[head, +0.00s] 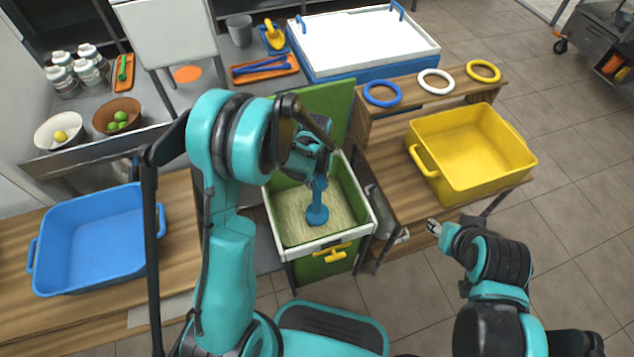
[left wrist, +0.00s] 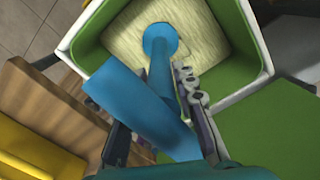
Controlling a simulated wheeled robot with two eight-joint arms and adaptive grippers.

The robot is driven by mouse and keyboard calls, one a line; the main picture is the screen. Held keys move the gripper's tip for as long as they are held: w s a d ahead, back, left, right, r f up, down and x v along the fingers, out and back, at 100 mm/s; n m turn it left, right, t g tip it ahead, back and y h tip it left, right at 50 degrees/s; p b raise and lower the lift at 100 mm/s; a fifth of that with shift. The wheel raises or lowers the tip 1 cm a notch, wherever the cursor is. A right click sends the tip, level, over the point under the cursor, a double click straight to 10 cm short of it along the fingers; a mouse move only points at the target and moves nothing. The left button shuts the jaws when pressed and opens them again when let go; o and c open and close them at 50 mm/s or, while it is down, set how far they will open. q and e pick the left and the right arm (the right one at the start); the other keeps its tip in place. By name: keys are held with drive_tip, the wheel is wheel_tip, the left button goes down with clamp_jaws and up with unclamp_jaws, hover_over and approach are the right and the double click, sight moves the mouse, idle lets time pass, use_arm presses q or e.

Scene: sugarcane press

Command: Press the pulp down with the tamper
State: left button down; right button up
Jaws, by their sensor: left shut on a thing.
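The blue tamper (head: 317,208) is in my left gripper (head: 318,176), which is shut on its handle above the green press box. The tamper's round foot (left wrist: 160,40) is over the pale pulp (left wrist: 205,25) in the left wrist view and appears to rest on it. The pulp (head: 292,222) fills the floor of the green box with white rim (head: 368,205). My right gripper (head: 438,230) is at the right, away from the box, empty as far as I see; its jaw opening is unclear.
A blue bin (head: 95,240) stands on the wooden table at left. A yellow bin (head: 470,150) stands on the wooden table at right, near blue, white and yellow rings (head: 436,82). A yellow handle (head: 335,254) sticks out from the box's front. A green panel (head: 325,105) stands behind the box.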

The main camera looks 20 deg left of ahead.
sight(317, 195)
use_arm(q)
drive_tip(key=shift+f+b, duration=0.75)
drive_tip(key=shift+f, duration=0.2)
drive_tip(key=shift+f+b, duration=0.3)
drive_tip(key=shift+f, duration=0.05)
drive_tip(key=shift+f+b, duration=0.45)
drive_tip(key=shift+f, duration=2)
drive_tip(key=shift+r, duration=0.1)
wheel_tip(317, 195, up, 22)
drive_tip(key=p, duration=1.4)
